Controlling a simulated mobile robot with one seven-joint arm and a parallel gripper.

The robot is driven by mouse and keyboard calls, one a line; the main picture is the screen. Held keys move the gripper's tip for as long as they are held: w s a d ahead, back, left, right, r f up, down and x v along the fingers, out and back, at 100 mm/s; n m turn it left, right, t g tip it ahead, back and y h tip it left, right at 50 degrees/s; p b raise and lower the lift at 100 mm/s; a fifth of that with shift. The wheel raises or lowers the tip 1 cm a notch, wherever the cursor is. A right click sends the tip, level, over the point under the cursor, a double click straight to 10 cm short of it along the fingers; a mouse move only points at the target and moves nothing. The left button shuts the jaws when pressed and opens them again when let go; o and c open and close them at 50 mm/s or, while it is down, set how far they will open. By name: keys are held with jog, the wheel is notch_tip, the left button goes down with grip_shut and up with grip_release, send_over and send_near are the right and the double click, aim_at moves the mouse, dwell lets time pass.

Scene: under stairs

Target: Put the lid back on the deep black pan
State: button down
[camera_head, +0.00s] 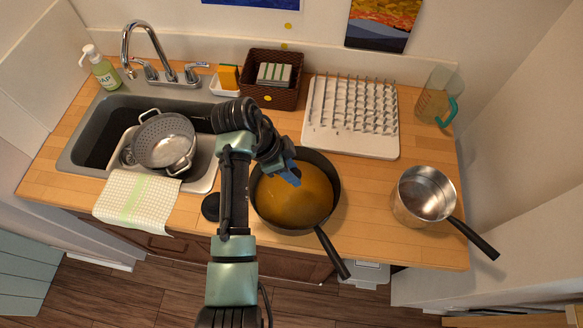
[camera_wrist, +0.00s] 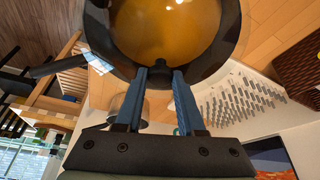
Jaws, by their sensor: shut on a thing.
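The deep black pan (camera_head: 335,190) stands on the counter front, its long handle pointing to the lower right. Its round inside looks orange-brown and glossy. I cannot tell whether a see-through lid lies over it. My gripper (camera_head: 292,176) is over the upper part of the pan, fingers pointing down. In the wrist view, my gripper (camera_wrist: 160,74) has its two blue fingers on either side of a small black knob-like piece (camera_wrist: 158,72) near the pan's rim (camera_wrist: 222,55). Whether that piece belongs to the lid is unclear. No separate lid is plainly visible.
A steel saucepan (camera_head: 425,195) stands right of the pan. A white drying rack (camera_head: 350,142) and a brown basket (camera_head: 290,97) are behind. The sink with a colander (camera_head: 163,140) is at left. A small black disc (camera_head: 210,207) is partly hidden by my arm.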

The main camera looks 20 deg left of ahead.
jog(key=shift+f+b, duration=0.55)
jog(key=shift+f, duration=0.25)
dwell(0.4)
grip_release()
dwell(0.4)
jog(key=shift+r, duration=0.1)
notch_tip(320, 180, up, 6)
jog(key=p, duration=0.5)
dwell(0.6)
